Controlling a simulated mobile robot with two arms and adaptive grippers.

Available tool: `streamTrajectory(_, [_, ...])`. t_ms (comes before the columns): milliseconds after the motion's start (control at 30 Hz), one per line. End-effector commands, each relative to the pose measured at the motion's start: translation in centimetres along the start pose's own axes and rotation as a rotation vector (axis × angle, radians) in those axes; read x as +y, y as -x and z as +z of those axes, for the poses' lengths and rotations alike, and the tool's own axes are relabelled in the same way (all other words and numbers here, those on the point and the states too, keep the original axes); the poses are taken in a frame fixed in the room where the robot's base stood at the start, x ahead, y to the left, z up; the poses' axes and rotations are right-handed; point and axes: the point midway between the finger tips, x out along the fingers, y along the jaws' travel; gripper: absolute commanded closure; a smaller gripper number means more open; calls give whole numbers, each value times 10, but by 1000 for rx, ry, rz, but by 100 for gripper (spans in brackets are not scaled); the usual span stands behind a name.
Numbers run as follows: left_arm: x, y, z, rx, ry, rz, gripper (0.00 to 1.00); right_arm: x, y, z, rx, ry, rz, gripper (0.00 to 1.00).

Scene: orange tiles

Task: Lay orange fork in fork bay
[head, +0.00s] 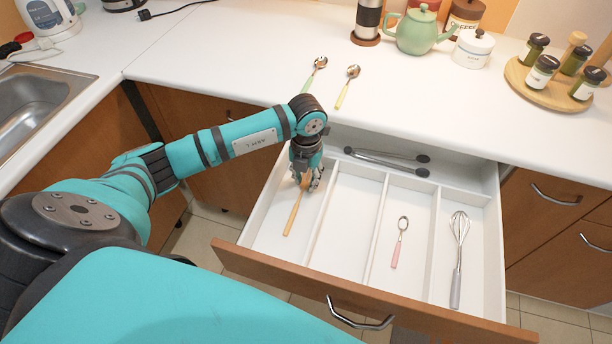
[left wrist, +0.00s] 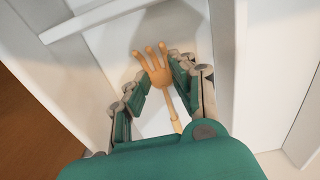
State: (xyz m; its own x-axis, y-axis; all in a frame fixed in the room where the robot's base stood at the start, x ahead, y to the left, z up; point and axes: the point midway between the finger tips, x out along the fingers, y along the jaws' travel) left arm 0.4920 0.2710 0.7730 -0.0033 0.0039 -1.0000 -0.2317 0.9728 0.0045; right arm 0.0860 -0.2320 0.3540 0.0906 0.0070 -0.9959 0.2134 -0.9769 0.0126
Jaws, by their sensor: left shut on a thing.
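The orange fork (head: 294,213) is in the leftmost long bay (head: 268,222) of the open drawer, its handle slanting toward the drawer front. My left gripper (head: 308,182) is down at the back of that bay, shut on the fork. In the left wrist view the fork's tines (left wrist: 158,65) show between the fingers (left wrist: 158,82), with the handle running down behind the wrist housing. In the head view the gripper hides the tines. I cannot tell whether the fork touches the bay floor. My right gripper is not in view.
The second bay (head: 343,225) is empty. A pink-handled spoon (head: 399,243) and a whisk (head: 458,255) lie in the bays to the right; tongs (head: 388,160) lie at the back. Two spoons (head: 347,87) lie on the counter (head: 240,60) behind my arm.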

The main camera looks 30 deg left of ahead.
Motion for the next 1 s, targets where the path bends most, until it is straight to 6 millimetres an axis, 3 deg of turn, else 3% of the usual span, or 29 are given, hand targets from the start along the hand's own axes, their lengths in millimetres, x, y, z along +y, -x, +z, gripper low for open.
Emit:
streamTrajectory(300, [0,-4,0,-1,0,-1,100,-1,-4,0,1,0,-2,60])
streamTrajectory(333, [0,-4,1,-2,0,-1,76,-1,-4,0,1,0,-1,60])
streamTrajectory(500, [0,-2,0,-1,0,-1,54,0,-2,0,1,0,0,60])
streamTrajectory(767, [0,-1,1,-2,0,-1,54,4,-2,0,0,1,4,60])
streamTrajectory(1000, [-1,25,2,-7,0,-3,54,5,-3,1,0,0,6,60])
